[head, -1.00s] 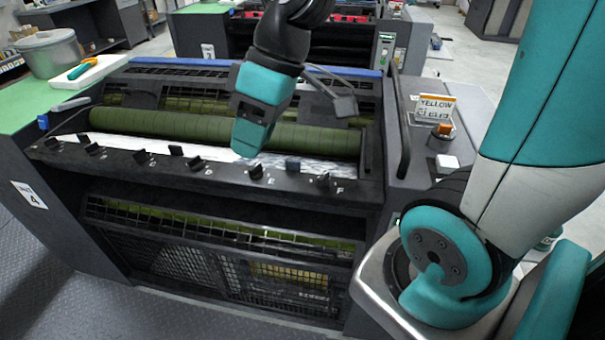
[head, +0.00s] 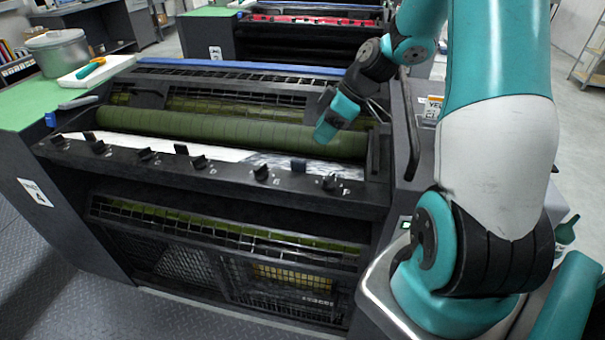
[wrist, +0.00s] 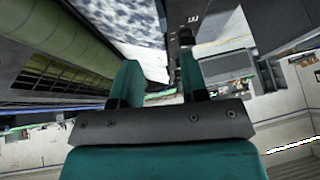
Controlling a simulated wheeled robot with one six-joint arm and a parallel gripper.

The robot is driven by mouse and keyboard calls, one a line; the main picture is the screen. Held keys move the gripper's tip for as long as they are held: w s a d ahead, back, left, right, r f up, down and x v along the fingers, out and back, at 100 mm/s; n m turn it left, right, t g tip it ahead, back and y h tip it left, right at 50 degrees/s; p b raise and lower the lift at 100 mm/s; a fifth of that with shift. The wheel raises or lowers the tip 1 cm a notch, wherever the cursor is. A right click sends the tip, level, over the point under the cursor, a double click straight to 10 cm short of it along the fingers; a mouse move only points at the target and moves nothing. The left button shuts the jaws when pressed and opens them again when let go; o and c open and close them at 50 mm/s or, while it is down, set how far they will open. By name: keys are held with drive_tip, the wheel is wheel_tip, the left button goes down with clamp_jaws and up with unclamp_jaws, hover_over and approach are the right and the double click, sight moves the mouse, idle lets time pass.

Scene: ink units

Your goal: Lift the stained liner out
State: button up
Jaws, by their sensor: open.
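The liner (head: 170,148) is a long pale strip lying in the trough in front of the green roller (head: 220,130). Its right part is mottled grey and dark with stains; this stained part also shows in the wrist view (wrist: 130,20), ahead of the fingers at the top. My gripper (head: 323,134) hangs over the right end of the trough, near the roller's right part. In the wrist view my gripper (wrist: 159,62) has its two teal fingers apart with nothing between them. It appears apart from the liner.
A front rail (head: 225,178) with several black keys runs before the trough. A black handle bar (head: 411,125) stands right of the trough. A white tray (head: 97,70) with a teal-handled tool and a grey pot (head: 57,52) stand at the left.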

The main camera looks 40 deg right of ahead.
sight(305, 162)
drive_tip(key=x, duration=0.3)
drive_tip(key=shift+a, duration=0.1)
drive_tip(key=shift+p+x, duration=1.2)
drive_tip(key=shift+x, duration=1.6)
drive_tip(key=shift+s, duration=0.2)
clamp_jaws()
